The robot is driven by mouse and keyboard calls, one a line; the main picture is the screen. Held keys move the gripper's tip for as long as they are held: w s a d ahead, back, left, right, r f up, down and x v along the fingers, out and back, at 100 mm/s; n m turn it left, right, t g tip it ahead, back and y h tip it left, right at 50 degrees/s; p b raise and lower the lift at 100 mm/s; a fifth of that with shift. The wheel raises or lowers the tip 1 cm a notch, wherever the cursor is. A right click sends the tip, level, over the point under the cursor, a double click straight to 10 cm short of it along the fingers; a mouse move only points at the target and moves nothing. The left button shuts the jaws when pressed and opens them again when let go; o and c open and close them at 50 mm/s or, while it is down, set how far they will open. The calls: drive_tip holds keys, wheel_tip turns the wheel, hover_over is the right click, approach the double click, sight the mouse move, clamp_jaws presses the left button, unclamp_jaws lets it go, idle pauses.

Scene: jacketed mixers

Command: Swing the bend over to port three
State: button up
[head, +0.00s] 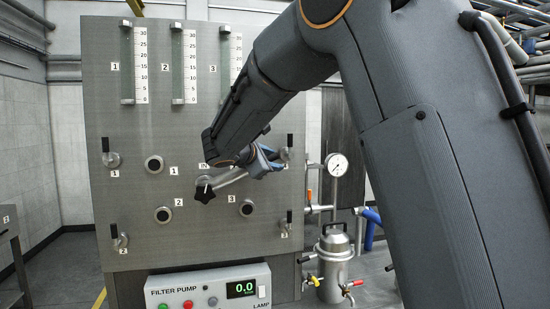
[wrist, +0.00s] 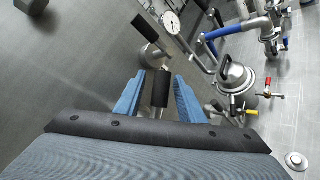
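The bend (head: 228,180) is a short metal tube on the grey panel, with a black star knob (head: 204,193) at its lower left end. It runs up and right towards my gripper (head: 262,160), which partly hides its right end. Port three (head: 247,207) is a dark round opening below the tube, labelled 3, with nothing on it. In the wrist view my gripper's blue fingers (wrist: 158,92) stand on either side of a black grip (wrist: 161,88). A narrow gap shows at its left, so the fingers look open around it. Whether this grip belongs to the bend is unclear.
Port 1 (head: 153,164) and port 2 (head: 163,214) are on the left of the panel. Black-handled valves, one at upper right (head: 289,142), line the panel's sides. A pressure gauge (head: 336,165) and steel vessel (head: 334,262) stand right. A control box (head: 208,290) sits below.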

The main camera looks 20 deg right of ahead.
drive_tip(key=shift+x, duration=1)
drive_tip(key=shift+c, duration=0.2)
clamp_jaws()
drive_tip(key=shift+f, duration=0.1)
